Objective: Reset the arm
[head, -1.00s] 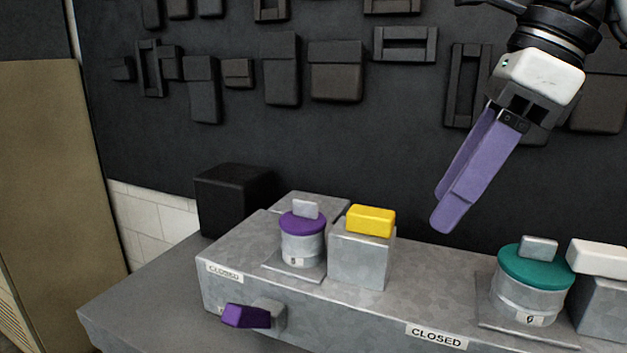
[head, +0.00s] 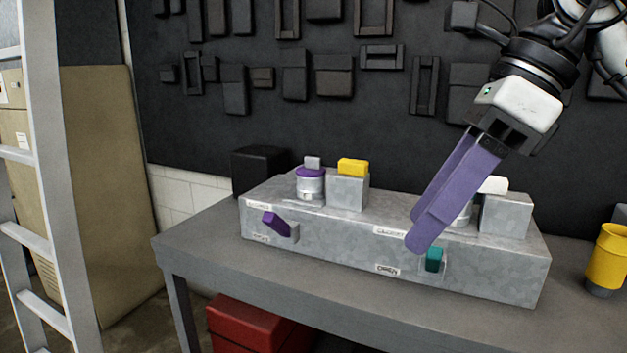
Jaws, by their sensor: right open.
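My right gripper (head: 428,225) comes in from the upper right with long purple fingers pointing down and left. It is open and empty, in front of the right part of a grey metal duct box (head: 330,225) on a bench. The fingers hide most of the right-hand round canister. A purple-capped canister (head: 311,182) and a yellow block (head: 353,167) on a metal block stand on the box's left part. A purple lever (head: 275,223) and a teal lever (head: 434,259) sit on its front face. My left gripper is out of view.
The grey bench (head: 210,240) has bare room left of the box. A yellow cylinder (head: 608,258) stands at the right, a black block (head: 262,170) behind. A ladder (head: 45,180) stands at the left, a red box (head: 255,325) below the bench.

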